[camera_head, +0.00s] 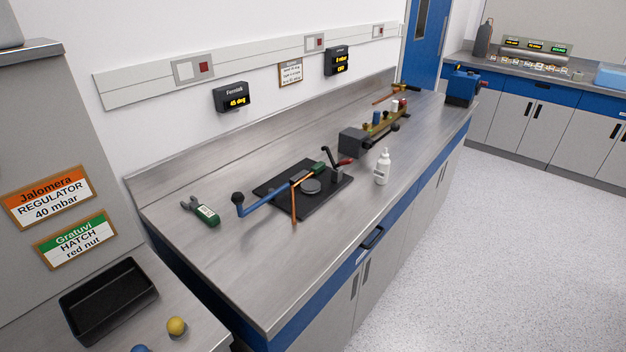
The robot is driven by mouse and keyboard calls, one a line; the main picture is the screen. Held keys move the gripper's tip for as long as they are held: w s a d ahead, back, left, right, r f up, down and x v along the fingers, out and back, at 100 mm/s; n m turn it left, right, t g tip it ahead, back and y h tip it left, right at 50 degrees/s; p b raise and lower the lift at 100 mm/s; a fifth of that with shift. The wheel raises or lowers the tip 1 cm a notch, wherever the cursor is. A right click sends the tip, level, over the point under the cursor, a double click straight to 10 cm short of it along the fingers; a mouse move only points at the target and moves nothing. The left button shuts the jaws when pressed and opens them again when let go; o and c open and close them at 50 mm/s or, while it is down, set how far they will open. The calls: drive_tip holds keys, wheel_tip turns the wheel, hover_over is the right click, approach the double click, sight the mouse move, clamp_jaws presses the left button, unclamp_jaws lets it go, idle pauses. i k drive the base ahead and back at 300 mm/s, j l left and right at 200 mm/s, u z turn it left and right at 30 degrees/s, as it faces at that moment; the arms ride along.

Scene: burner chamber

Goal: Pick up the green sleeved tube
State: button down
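A thin copper-coloured tube (294,205) with a bend lies at a black plate (275,187) on the steel bench. A small green piece (319,168) sits at its upper right end and looks like its sleeve. One leg of the tube comes down at the plate's front edge. A blue lever (265,200) with a dark knob runs up to the tube from the left. Whether the tube is held in the fixture is too small to tell. My gripper is not in view.
A green-bodied device (207,215) with grey jaws lies left of the plate. A white bottle (383,168) stands to its right. A valve assembly (375,134) is behind. A black tray (108,299) and yellow ball (177,326) are front left. The bench front is clear.

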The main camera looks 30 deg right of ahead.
sight(320, 166)
drive_tip(key=i+l, duration=0.15)
drive_tip(key=l, duration=0.35)
drive_tip(key=i+l, duration=0.15)
drive_tip(key=l, duration=0.4)
drive_tip(key=i+l, duration=0.2)
drive_tip(key=l, duration=0.3)
drive_tip(key=i+l, duration=0.15)
drive_tip(key=l, duration=0.4)
drive_tip(key=i+l, duration=0.15)
drive_tip(key=l, duration=0.35)
drive_tip(key=i+l, duration=0.15)
drive_tip(key=l, duration=0.4)
drive_tip(key=i+l, duration=0.2)
drive_tip(key=l, duration=0.3)
drive_tip(key=i+l, duration=0.15)
drive_tip(key=l, duration=0.4)
drive_tip(key=i+l+u, duration=0.15)
drive_tip(key=l+u, duration=0.2)
drive_tip(key=l, duration=0.4)
drive_tip(key=l+u, duration=0.4)
drive_tip(key=l, duration=0.4)
drive_tip(key=i, duration=0.05)
